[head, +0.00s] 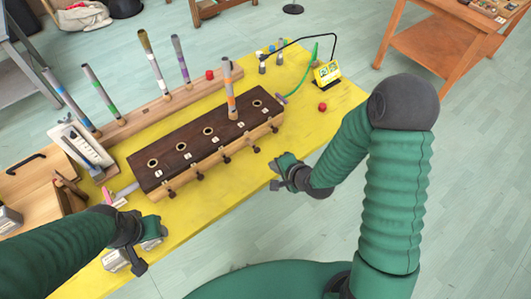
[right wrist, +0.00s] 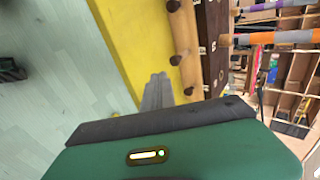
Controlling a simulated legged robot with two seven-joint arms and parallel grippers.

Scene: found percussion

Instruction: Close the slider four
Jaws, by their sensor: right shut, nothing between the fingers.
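A long dark wooden box (head: 180,172) with numbered round holes lies on the yellow table. Its lighter front side carries a row of dark slider knobs. The knob fourth from the left (head: 256,149), which I take for slider four, sticks out toward me. A striped tube (head: 230,88) stands upright in a hole near it. My right gripper (head: 280,172) is shut and empty, in front of the box's right part, apart from the knobs. In the right wrist view its grey fingers (right wrist: 158,90) are together, with knobs (right wrist: 175,60) beside them. My left gripper (head: 138,250) is at the table's front left; its opening is unclear.
Grey metal pieces (head: 117,259) lie by the left gripper. Behind the box, a wooden rail (head: 125,122) holds several striped tubes. A red ball (head: 322,106) and a yellow device (head: 327,73) are at the right. The yellow table (head: 215,210) is clear along the box's front.

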